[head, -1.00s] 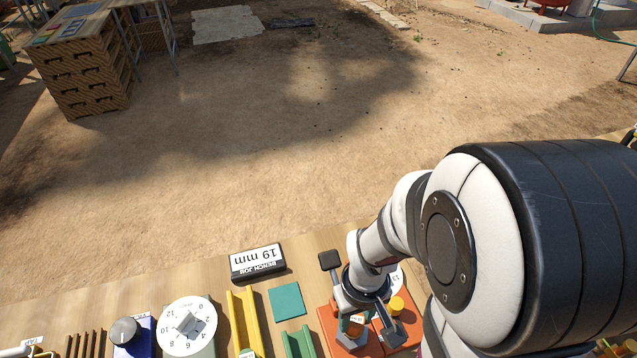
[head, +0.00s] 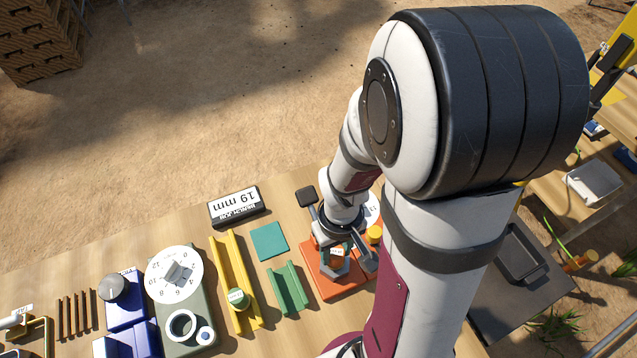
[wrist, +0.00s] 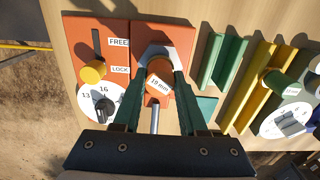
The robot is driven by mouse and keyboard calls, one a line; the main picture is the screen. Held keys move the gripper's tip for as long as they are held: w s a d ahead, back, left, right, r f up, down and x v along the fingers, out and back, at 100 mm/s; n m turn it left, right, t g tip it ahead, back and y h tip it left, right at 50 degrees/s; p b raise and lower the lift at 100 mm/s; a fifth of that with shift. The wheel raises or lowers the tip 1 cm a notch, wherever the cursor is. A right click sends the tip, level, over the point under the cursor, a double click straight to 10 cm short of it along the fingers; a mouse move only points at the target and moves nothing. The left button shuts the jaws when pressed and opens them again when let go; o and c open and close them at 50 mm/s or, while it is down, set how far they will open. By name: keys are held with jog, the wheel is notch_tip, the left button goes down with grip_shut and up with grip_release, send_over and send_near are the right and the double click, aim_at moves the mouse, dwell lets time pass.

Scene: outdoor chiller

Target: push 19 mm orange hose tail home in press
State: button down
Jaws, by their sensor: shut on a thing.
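The orange hose tail (wrist: 160,76), labelled 19 mm, lies between the fingers of my gripper (wrist: 160,84) in the wrist view. My gripper is shut on it. In the head view my gripper (head: 336,257) is low over the orange press (head: 318,287), and a little orange of the tail shows there. The press base (wrist: 122,30) also shows in the wrist view. A metal rod (wrist: 155,118) runs behind the tail toward my gripper's body. The press's yellow knob (wrist: 93,72) sits beside the LOCK label. The tail's seating end is hidden, so its depth cannot be told.
A dial marked 13 and 16 (wrist: 101,101) adjoins the knob. Beside the press are a green channel (head: 288,290), a teal pad (head: 269,242) and a yellow channel (head: 223,262) holding a green piece (head: 238,298). A black sign (head: 236,207) reads 19 mm.

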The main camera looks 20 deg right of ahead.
grip_release()
jog(key=shift+f, duration=0.1)
jog(key=shift+r, duration=3.55)
notch_tip(320, 180, up, 15)
jog(key=s+a+f+m+y, duration=0.2)
jog(key=s+a+f+m, duration=0.45)
jog(key=s+a, duration=0.25)
notch_tip(320, 180, up, 4)
jog(key=n+h, duration=0.1)
jog(key=n, duration=0.3)
send_over(336, 252)
jog(key=w, duration=0.4)
jog(key=w+d+n+h, duration=0.1)
jog(key=w+d+n, duration=0.1)
jog(key=w+d, duration=0.65)
notch_tip(336, 252, down, 10)
jog(key=d, duration=0.2)
jog(key=shift+s, duration=0.45)
jog(key=shift+r, duration=0.2)
